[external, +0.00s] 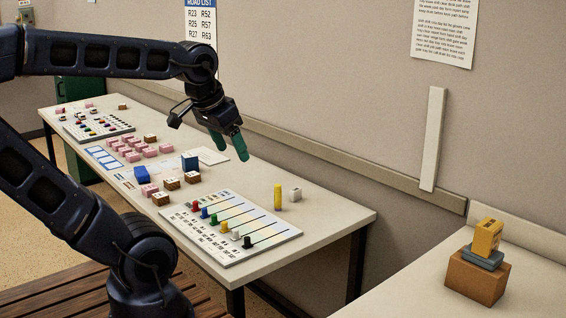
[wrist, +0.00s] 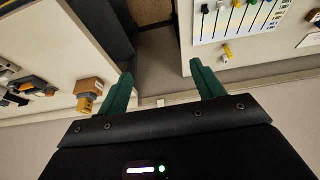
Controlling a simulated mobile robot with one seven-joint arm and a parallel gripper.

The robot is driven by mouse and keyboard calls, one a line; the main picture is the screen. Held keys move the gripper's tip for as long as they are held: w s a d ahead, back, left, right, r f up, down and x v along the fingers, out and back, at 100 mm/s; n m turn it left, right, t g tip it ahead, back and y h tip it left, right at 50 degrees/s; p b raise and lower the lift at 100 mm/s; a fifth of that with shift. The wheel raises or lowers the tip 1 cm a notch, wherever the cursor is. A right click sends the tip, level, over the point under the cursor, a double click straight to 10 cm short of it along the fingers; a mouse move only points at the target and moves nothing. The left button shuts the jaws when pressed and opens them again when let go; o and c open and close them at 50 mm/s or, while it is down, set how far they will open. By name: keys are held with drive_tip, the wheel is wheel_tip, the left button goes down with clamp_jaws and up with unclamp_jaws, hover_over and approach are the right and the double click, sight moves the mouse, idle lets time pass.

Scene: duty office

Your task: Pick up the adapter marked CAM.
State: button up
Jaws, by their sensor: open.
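No marking CAM can be read in either view, so I cannot tell for sure which thing is the adapter. A yellow block-shaped piece (external: 487,236) with dark marks on it sits on a grey piece (external: 482,257) on top of a brown box (external: 476,279), on the right table. A yellow piece (wrist: 86,103) on a brown block (wrist: 90,86) also shows at the left of the wrist view, with several dark and brown pieces (wrist: 32,87) beside it. My gripper (external: 228,145) is open and empty above the long table, well away from the right table. Its green fingers (wrist: 160,75) are spread apart.
A wall stands behind both.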

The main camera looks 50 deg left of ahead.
drive_tip(key=w+a+r+n+g, duration=0.1)
drive_tip(key=w+a+r+n, duration=0.15)
drive_tip(key=w, duration=0.65)
drive_tip(key=n+g+h, duration=0.3)
drive_tip(key=n+h, duration=0.2)
drive_tip(key=n, duration=1.2)
hover_over(295, 189)
drive_tip(key=a, duration=0.4)
wheel_tip(295, 189, down, 32)
drive_tip(key=x, duration=0.5)
drive_tip(key=shift+s, duration=0.15)
drive_tip(key=shift+y, duration=0.3)
drive_tip(key=shift+x, duration=2.75)
drive_tip(key=shift+s+d+r, duration=0.1)
drive_tip(key=shift+s+d, duration=0.05)
drive_tip(key=c, duration=1)
drive_tip(key=shift+c, duration=0.2)
drive_tip(key=shift+r, duration=0.1)
